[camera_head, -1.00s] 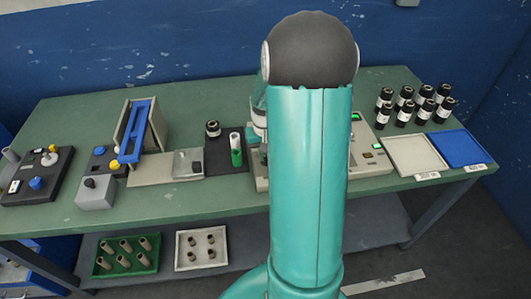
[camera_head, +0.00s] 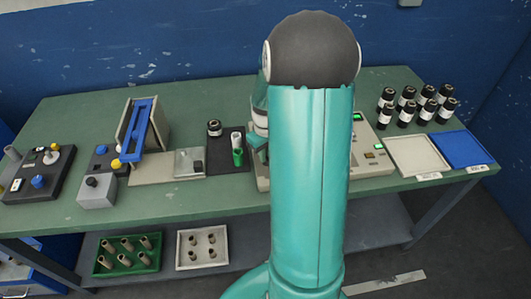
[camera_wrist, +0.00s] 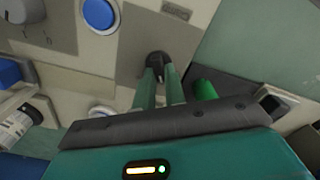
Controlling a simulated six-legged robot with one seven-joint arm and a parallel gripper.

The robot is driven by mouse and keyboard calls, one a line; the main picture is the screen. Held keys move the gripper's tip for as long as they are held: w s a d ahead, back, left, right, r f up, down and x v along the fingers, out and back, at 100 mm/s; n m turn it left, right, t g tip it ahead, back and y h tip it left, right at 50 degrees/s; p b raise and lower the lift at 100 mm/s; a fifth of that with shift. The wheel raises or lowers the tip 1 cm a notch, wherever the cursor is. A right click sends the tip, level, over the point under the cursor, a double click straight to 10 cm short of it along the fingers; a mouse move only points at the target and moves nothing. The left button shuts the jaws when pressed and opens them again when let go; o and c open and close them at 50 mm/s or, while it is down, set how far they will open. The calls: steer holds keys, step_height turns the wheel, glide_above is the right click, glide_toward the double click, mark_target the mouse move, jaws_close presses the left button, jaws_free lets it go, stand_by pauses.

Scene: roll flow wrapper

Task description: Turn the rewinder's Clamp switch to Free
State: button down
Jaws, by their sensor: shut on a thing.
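The rewinder (camera_head: 375,168) is a beige machine on the green bench, largely hidden behind my teal arm in the head view. In the wrist view its beige panel (camera_wrist: 75,60) carries a small black switch knob (camera_wrist: 157,58) on a grey plate. My gripper (camera_wrist: 160,73) is shut on this knob, with one finger on each side. The switch's lettering is too small and blurred to read, so I cannot tell its setting. In the head view only a small teal part near my gripper shows left of the arm.
A green cylinder (camera_wrist: 205,90) stands close to the right finger. In the head view, several black rolls (camera_head: 407,117), a white tray (camera_head: 400,142) and a blue tray (camera_head: 460,150) lie at the right.

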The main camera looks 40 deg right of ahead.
steer(key=c, duration=1.5)
jaws_free()
steer(key=shift+o, duration=0.2)
steer(key=shift+r, duration=0.15)
step_height(320, 180, up, 14)
steer(key=shift+f, duration=0.2)
steer(key=s+a+r+t+h, duration=0.1)
steer(key=a+r, duration=0.3)
steer(key=a, duration=0.4)
steer(key=s+a+r+t, duration=0.2)
steer(key=a+r, duration=0.2)
steer(key=a, duration=0.4)
steer(key=s+a+r+t+y, duration=0.1)
steer(key=s+a+t, duration=0.1)
steer(key=s+a, duration=0.6)
steer(key=shift+s+a+r+n+t, duration=0.25)
steer(key=shift+s+a+n+t, duration=0.05)
steer(key=shift+a, duration=1.25)
